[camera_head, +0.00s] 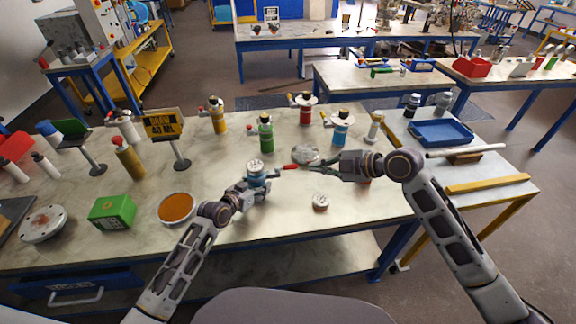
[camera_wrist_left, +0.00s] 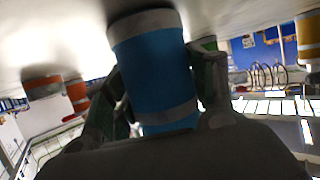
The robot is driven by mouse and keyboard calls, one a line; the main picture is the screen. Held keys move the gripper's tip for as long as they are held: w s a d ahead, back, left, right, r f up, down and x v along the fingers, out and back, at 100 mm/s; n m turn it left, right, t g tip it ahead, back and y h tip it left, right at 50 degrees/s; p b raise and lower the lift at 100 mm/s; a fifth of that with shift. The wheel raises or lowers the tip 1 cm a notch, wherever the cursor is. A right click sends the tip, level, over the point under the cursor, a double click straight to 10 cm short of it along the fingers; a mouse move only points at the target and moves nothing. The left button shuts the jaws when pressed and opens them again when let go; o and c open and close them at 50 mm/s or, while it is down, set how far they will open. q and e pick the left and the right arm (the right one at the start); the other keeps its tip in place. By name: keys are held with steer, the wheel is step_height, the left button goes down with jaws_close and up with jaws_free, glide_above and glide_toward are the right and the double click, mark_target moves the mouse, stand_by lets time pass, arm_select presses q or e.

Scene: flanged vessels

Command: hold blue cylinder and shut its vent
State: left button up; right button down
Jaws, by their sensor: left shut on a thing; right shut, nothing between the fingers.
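A blue cylinder (camera_head: 256,180) with a pale round top stands upright near the middle of the front table. My left gripper (camera_head: 250,188) is shut around its body; the left wrist view shows the blue cylinder (camera_wrist_left: 155,70), with grey bands, between both fingers. A thin stem runs right from its top to a red handle (camera_head: 291,167), which looks like its vent lever. My right gripper (camera_head: 308,167) is shut and empty, its tips close to the red handle. I cannot tell whether they touch it. The vent's inner state is not visible.
Green (camera_head: 266,133), yellow (camera_head: 218,116), red (camera_head: 306,110) and another blue vessel (camera_head: 341,130) stand behind. A round metal disc (camera_head: 306,154) lies behind the right gripper. A small round part (camera_head: 320,202) lies in front. An orange-filled dish (camera_head: 176,208) is left.

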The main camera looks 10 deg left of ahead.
arm_select(q)
steer(key=shift+s+f, duration=0.1)
steer(key=shift+f, duration=0.05)
steer(key=o, duration=1.3)
steer(key=v, duration=1.2)
stand_by(0.4)
